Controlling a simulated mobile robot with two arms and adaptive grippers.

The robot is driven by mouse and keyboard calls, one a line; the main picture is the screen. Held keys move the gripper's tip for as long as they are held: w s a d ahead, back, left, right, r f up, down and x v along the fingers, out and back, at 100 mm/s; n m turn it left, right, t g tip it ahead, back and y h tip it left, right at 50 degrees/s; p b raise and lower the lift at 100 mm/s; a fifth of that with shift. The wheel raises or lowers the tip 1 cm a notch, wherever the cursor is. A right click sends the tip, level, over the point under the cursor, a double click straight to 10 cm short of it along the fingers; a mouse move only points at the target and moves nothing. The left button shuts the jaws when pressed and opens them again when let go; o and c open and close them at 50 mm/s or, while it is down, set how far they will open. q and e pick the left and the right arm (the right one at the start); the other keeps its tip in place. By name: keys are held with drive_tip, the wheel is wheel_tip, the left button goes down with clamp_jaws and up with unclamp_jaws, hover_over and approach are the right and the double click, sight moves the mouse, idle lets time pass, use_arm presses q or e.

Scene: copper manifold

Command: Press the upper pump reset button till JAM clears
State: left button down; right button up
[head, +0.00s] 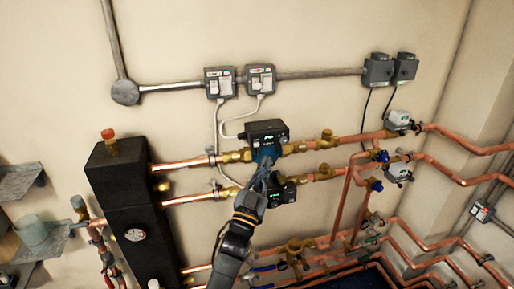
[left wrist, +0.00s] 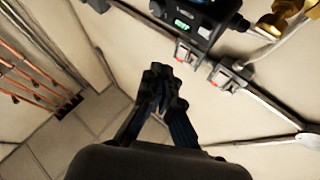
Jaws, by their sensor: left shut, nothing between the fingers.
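The upper pump (head: 266,130) is a dark box with a lit green display, on the upper copper pipe, with a blue body below it. The lower pump (head: 284,192) also shows small green lights and is partly behind my left gripper. My left gripper (head: 264,164) is shut and empty, just below the upper pump's box; I cannot tell whether it touches it. In the left wrist view, the fingers (left wrist: 164,78) are together and a pump box (left wrist: 195,15) with a green display is beyond them at the top. The display's text and the reset button are too small to make out.
Copper pipes (head: 455,147) run across the wall. A black manifold column (head: 125,190) with a gauge stands at left. Grey switch boxes (head: 220,83) and a conduit (head: 310,75) are above the pumps.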

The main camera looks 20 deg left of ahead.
use_arm(q)
drive_tip(key=b, duration=0.2)
approach(262, 137)
drive_tip(key=w+d+r, duration=0.2)
drive_tip(key=shift+w+a+r, duration=0.15)
drive_tip(key=shift+w+a, duration=0.2)
drive_tip(key=shift+w, duration=0.15)
drive_tip(key=shift+w+b, duration=0.1)
drive_tip(key=shift+b, duration=0.25)
idle(0.5)
drive_tip(key=shift+w+a, duration=0.25)
drive_tip(key=shift+w+a+b, duration=0.25)
drive_tip(key=shift+w+b, duration=0.1)
drive_tip(key=shift+b, duration=0.1)
idle(0.7)
drive_tip(key=shift+s+d, duration=0.1)
drive_tip(key=shift+s+d+p, duration=0.4)
drive_tip(key=shift+s+p, duration=0.05)
drive_tip(key=shift+s, duration=0.2)
drive_tip(key=shift+d, duration=0.1)
